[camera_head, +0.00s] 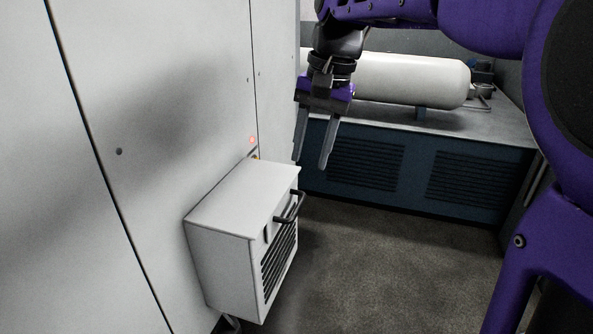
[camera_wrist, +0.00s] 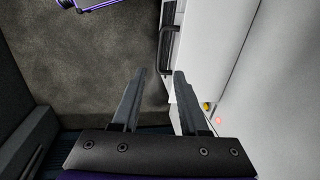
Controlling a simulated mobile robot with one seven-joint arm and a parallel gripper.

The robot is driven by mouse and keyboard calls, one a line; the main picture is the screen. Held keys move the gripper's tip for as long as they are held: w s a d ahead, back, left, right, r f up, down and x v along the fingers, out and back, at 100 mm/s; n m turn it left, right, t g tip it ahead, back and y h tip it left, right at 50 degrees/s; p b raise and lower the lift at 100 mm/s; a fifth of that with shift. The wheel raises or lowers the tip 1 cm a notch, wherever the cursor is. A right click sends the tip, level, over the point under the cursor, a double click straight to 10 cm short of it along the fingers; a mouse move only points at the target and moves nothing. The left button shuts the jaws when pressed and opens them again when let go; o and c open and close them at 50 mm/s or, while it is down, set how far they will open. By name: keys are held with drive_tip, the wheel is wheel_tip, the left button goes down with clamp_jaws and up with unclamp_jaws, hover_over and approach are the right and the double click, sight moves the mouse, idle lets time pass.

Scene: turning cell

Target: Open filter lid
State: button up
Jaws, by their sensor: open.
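The filter box is a white-grey housing (camera_head: 240,205) fixed to the tall grey wall panel in the head view. Its front face has dark louvre slots, and a black bar handle (camera_head: 290,206) stands near the top of that face. The lid looks closed. My gripper (camera_head: 312,163) hangs open and empty, fingers down, above and beyond the box, apart from it. In the wrist view my gripper (camera_wrist: 160,74) is open, with the black handle (camera_wrist: 167,50) beyond the fingertips, near the white box.
A red light (camera_head: 252,140) glows on the grey wall panel (camera_head: 150,90) above the box. A white cylindrical tank (camera_head: 410,80) lies on a dark blue louvred cabinet (camera_head: 360,160) behind. The grey floor (camera_head: 390,270) right of the box is clear.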

sight(299, 204)
drive_tip(key=f, duration=0.3)
drive_tip(key=a+f+b, duration=0.1)
drive_tip(key=f, duration=0.2)
drive_tip(key=f+b, duration=0.1)
drive_tip(key=f, duration=0.2)
drive_tip(key=shift+w+a+f, duration=0.25)
drive_tip(key=shift+a+f, duration=0.1)
clamp_jaws()
idle(0.9)
